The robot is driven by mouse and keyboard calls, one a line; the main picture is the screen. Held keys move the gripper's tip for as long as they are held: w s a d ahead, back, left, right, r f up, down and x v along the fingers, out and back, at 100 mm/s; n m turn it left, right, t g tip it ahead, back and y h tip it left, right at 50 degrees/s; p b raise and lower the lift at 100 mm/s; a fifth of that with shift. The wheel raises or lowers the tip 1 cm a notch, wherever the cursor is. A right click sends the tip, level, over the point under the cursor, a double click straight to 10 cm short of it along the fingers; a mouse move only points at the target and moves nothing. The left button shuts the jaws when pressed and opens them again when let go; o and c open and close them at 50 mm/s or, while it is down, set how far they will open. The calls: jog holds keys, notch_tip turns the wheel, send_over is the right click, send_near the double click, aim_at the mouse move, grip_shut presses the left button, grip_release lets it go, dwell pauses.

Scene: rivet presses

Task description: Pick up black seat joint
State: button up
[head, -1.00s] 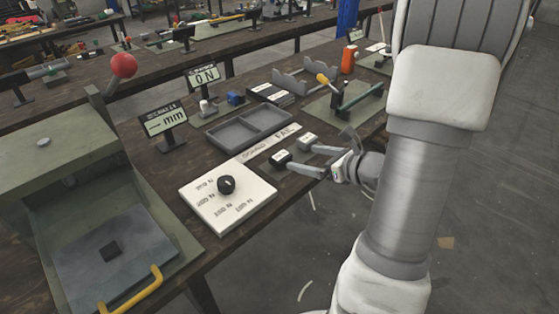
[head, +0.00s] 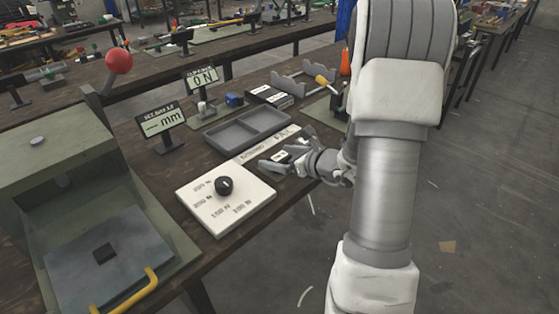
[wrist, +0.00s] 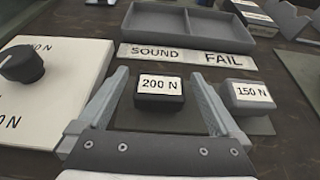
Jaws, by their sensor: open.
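A black block with a white "200 N" label (wrist: 159,100), which I take to be the black seat joint, sits on a dark flat pad in the wrist view. It also shows partly in the head view (head: 281,157). My gripper (wrist: 158,77) is open, with one finger on each side of the black block. Small gaps seem to show between the fingers and the block. In the head view my gripper (head: 285,150) is low over the bench. A grey block labelled "150 N" (wrist: 250,95) stands just right of the right finger.
A white dial panel (head: 222,200) lies left of the block. A grey two-part tray (head: 250,132) and a "SOUND / FAIL" strip (wrist: 185,57) lie behind. A green press (head: 60,160) with a yellow handle (head: 125,292) and a small dark square (head: 103,253) on its plate stands at left.

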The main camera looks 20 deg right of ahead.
jog(key=c, duration=1.4)
jog(key=shift+o, duration=0.2)
